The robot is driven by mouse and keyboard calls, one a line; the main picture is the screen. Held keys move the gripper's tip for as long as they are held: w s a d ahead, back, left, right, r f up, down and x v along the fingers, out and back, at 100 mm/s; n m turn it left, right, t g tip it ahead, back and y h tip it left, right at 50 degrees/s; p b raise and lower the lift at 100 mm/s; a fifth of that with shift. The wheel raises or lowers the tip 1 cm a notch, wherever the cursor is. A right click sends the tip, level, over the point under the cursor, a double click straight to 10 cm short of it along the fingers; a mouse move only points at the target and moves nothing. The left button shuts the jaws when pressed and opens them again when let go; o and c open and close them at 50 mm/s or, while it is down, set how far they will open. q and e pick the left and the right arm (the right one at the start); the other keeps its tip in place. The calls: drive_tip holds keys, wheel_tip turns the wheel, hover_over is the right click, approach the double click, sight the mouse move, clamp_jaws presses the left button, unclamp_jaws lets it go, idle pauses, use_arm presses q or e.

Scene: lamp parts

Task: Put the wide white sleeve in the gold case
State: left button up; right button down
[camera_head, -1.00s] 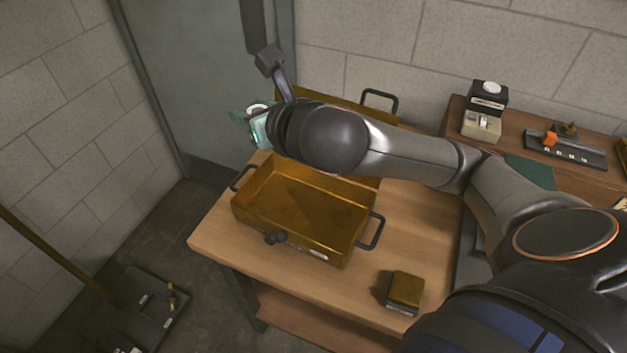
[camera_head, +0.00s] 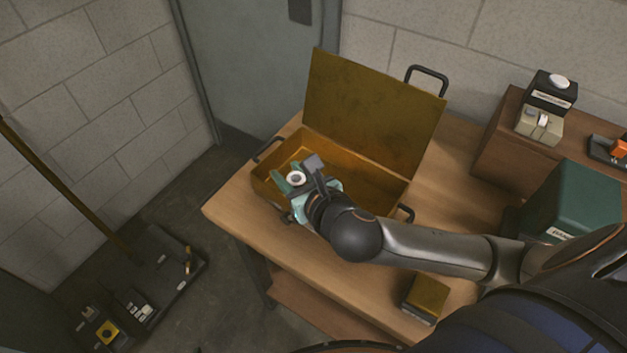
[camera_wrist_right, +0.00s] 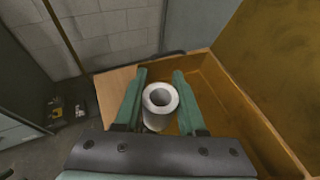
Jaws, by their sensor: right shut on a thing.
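The wide white sleeve (camera_head: 296,178) is a short, thick ring-shaped tube, upright with its hole facing up. My right gripper (camera_head: 290,176) is shut on it, above the left part of the gold case (camera_head: 384,187). The case stands open on the wooden table with its lid (camera_head: 370,115) raised at the back. In the right wrist view the sleeve (camera_wrist_right: 160,101) sits between the two green fingers, with the case wall (camera_wrist_right: 236,103) to the right. Its exact height over the case floor is hard to tell. My left gripper is not in view.
A small gold-topped block (camera_head: 427,296) sits at the table's front right. A green box (camera_head: 575,200) and a black-and-cream device (camera_head: 545,108) are at the right. Black handles stick out from the case. My right arm hides part of the case's front.

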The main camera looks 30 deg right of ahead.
drive_tip(key=w+d+f, duration=0.2)
drive_tip(key=w, duration=0.1)
drive_tip(key=w+d+f+b, duration=0.1)
drive_tip(key=w+d+f, duration=0.1)
drive_tip(key=w+f, duration=0.1)
drive_tip(key=w+d+f, duration=0.2)
drive_tip(key=w+f, duration=0.1)
drive_tip(key=shift+w+b, duration=0.1)
drive_tip(key=shift+b, duration=0.2)
drive_tip(key=shift+w+d+f, duration=0.1)
drive_tip(key=shift+d+f, duration=0.05)
drive_tip(key=shift+f, duration=0.05)
drive_tip(key=shift+w+d+f+b, duration=0.15)
drive_tip(key=shift+f+b, duration=0.25)
drive_tip(key=shift+f, duration=1.4)
drive_tip(key=shift+f, duration=0.15)
drive_tip(key=c, duration=0.5)
unclamp_jaws()
